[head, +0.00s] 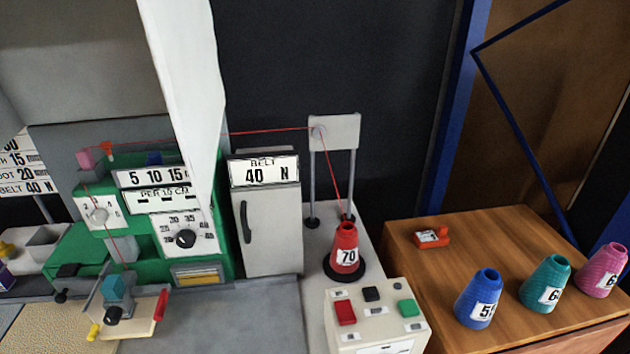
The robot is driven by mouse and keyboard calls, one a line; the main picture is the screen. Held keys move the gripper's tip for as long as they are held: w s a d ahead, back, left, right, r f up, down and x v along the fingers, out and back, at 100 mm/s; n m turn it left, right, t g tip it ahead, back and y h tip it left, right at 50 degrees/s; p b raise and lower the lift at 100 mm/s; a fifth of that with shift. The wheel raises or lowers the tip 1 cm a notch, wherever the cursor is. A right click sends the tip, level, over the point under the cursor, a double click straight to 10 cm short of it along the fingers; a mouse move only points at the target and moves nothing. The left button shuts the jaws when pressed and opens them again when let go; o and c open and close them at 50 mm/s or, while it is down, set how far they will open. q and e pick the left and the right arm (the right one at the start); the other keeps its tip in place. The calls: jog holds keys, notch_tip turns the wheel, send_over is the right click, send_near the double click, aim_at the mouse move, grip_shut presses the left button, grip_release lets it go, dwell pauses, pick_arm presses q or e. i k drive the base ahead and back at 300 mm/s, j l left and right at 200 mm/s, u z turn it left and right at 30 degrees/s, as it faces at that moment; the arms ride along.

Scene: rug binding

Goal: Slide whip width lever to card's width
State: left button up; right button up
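The green and grey machine (150,240) stands at the left. Its upper scale reads 5 10 15 (152,177), above a plate marked PER 10 CM (158,197). A dial with a black knob (186,238) sits below, with numbers around 25 to 40. A small orange part (107,149) and a blue part (155,158) show near the machine's top. I cannot tell which part is the whip width lever. A white card (24,165) at the left edge is cut off; visible lines end in 15, 20 and BELT 40 N. Neither gripper is in view.
A tall white shape (190,70) hangs before the machine and covers part of the scale. A grey BELT 40 N box (270,232) stands right of it. Red thread runs to a red cone (346,255). A button box (377,318) and a wooden table (430,290) with cones lie right.

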aim_at(155, 159)
jog(key=u, duration=1.35)
